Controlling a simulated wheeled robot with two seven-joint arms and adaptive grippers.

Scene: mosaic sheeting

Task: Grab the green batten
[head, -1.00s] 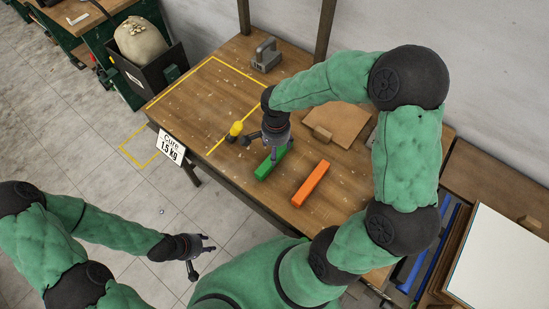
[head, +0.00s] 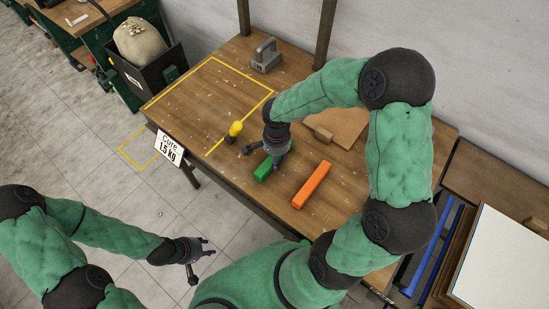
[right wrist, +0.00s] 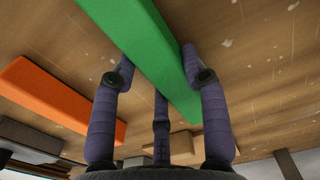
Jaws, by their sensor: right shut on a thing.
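The green batten (head: 263,171) lies on the wooden table, partly hidden under my right gripper (head: 265,157). In the right wrist view, my right gripper's fingers (right wrist: 158,62) are on both long sides of the green batten (right wrist: 145,38) and closed against it, with the third finger below. I cannot see any gap between the batten and the table. My left gripper (head: 207,258) is open and empty, out over the floor in front of the table.
An orange batten (head: 311,185) lies to the right of the green one. A yellow-topped object (head: 235,131) stands close to the left of my right gripper. The yellow-taped area is mostly clear.

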